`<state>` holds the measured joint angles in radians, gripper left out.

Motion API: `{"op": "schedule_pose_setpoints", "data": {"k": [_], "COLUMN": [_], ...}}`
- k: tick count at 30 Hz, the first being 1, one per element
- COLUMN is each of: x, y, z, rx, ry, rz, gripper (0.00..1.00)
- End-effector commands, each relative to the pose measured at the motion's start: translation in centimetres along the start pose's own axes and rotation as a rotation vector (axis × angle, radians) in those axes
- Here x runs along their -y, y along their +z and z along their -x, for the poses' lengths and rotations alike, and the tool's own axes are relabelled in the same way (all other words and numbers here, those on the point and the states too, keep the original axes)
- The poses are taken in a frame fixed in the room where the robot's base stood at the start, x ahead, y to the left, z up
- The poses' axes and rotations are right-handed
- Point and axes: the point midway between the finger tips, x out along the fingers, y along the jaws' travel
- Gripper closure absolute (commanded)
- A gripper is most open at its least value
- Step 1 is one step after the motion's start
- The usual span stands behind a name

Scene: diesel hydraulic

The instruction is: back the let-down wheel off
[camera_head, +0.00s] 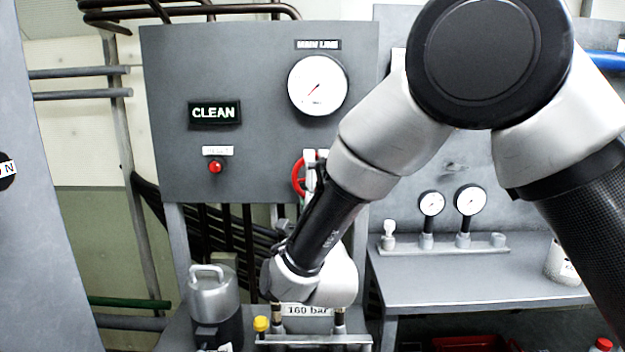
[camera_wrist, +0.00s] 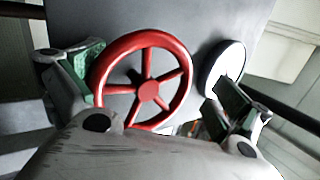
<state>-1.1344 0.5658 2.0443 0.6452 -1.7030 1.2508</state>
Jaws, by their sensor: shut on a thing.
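The red handwheel (camera_wrist: 149,92) with several spokes fills the middle of the wrist view, in front of the grey panel. My gripper (camera_wrist: 155,80) is shut on it, with one green-padded finger at the left of the rim and the other at the right. In the head view only the left part of the red wheel (camera_head: 298,177) shows; my arm hides the rest. The main line gauge (camera_head: 318,86) sits above the wheel, its needle toward the lower left. A label below reads 160 bar (camera_head: 306,310).
The panel carries a lit sign reading CLEAN (camera_head: 214,112) and a red button (camera_head: 215,166). A grey lidded can (camera_head: 212,295) stands at lower left, near a yellow-capped fitting (camera_head: 261,325). Two small gauges (camera_head: 432,203) stand over the right bench (camera_head: 470,272). Pipes run at left.

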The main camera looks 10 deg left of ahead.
Motion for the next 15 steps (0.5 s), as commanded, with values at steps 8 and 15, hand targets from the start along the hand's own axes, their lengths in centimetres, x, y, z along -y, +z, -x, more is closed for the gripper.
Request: {"op": "schedule_pose_setpoints", "data": {"k": [8,15], "x": [0.5,0.3], "y": [0.3,0.3], "z": [1.1,3.0], "rx": [0.004,0.004], "ry": [-0.012,-0.01], "rz": [-0.008,-0.007], "gripper": [0.24,0.25]}}
